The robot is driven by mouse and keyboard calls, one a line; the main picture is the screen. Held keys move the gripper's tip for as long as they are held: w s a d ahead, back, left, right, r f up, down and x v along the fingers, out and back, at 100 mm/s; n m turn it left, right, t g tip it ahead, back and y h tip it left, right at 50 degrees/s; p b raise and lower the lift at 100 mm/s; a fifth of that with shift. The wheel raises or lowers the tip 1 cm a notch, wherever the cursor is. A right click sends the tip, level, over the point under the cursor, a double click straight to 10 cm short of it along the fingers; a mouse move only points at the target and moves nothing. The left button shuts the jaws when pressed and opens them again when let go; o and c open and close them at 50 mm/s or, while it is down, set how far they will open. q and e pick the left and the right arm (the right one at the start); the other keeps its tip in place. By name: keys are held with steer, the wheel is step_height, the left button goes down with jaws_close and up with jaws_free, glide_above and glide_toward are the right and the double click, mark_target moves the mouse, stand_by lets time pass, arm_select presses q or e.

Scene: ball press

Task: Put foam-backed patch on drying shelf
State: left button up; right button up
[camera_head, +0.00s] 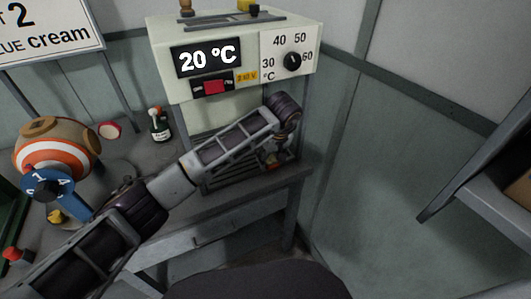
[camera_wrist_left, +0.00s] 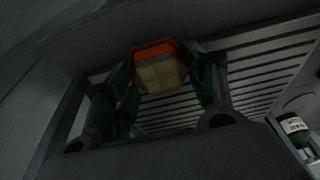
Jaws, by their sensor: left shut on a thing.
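The foam-backed patch (camera_wrist_left: 160,74) shows in the left wrist view as an orange-edged piece with a yellowish foam face. My left gripper (camera_wrist_left: 163,84) is shut on it, one finger on each side. In the head view the left gripper (camera_head: 277,160) is at the right end of the slatted drying shelf (camera_head: 225,177), below the heater box, and is partly hidden by its own wrist. The slats (camera_wrist_left: 270,72) also show behind the patch in the wrist view. I cannot tell whether the patch touches the slats. My right gripper is not in view.
The heater box (camera_head: 234,55) reads 20 °C and stands above the shelf, with posts at its sides. A small dark bottle (camera_head: 159,126) stands left of the shelf; a striped ball (camera_head: 58,150) is farther left. A wall closes in on the right.

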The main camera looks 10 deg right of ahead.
arm_select(q)
steer(key=shift+w, duration=0.15)
steer(key=shift+w+a, duration=0.2)
steer(key=shift+w, duration=0.3)
steer(key=shift+w+a+f, duration=0.2)
steer(key=shift+w, duration=0.45)
steer(key=shift+w+a+f, duration=0.2)
steer(key=shift+w, duration=0.45)
steer(key=shift+f, duration=0.3)
steer(key=shift+f, duration=0.15)
steer(key=o, duration=0.9)
